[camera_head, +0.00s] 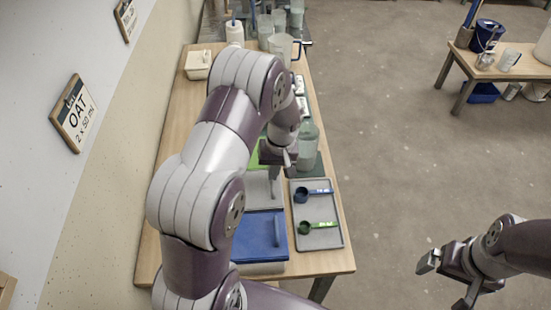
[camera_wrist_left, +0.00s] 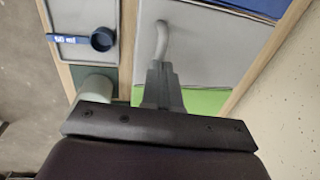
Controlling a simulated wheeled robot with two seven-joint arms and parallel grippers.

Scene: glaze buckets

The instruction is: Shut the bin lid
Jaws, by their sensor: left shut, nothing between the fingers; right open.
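A row of lidded bins stands on the wooden table. The near bin has a blue lid (camera_head: 255,240) with a bar handle. The middle one has a grey lid (camera_head: 261,193), with its curved handle (camera_wrist_left: 161,42) clear in the left wrist view. A green lid (camera_wrist_left: 205,101) lies beyond it, mostly hidden by my arm in the head view. My left gripper (camera_head: 274,174) is shut and empty, its fingertips close to the grey lid's handle; I cannot tell whether they touch. How far the grey lid stands open is unclear. My right gripper (camera_head: 446,283) is open and empty over the floor.
A grey tray (camera_head: 330,240) with a blue scoop (camera_head: 302,196) and a green scoop (camera_head: 305,228) lies right of the bins. A translucent bottle (camera_head: 308,146) stands behind it. A wall runs along the left. Open floor (camera_head: 400,150) lies to the right.

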